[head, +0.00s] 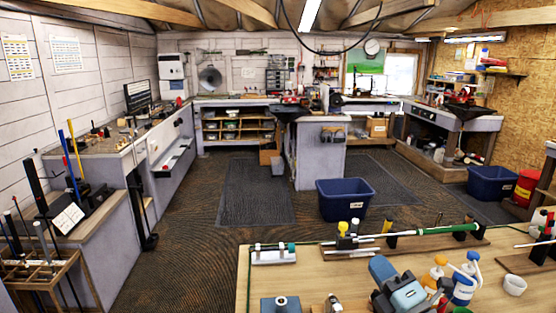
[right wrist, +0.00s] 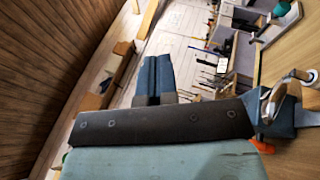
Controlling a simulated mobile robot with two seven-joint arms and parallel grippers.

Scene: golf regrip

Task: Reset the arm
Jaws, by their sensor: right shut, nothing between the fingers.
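My right gripper (head: 381,267) is in the head view, low over the near workbench, with its blue-grey fingers pointing away up and left. In the right wrist view its fingers (right wrist: 155,80) are together, with nothing between them. A golf club with a green grip section (head: 440,231) lies across holders on the bench beyond the gripper and apart from it. My left gripper is not in view.
The wooden workbench (head: 262,275) carries a small tray (head: 273,254), a blue-grey clamp-like block (head: 280,304), an orange-topped bottle (head: 435,268), a blue-and-white bottle (head: 465,282) and a white cup (head: 514,285). A blue bin (head: 344,200) stands on the floor beyond.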

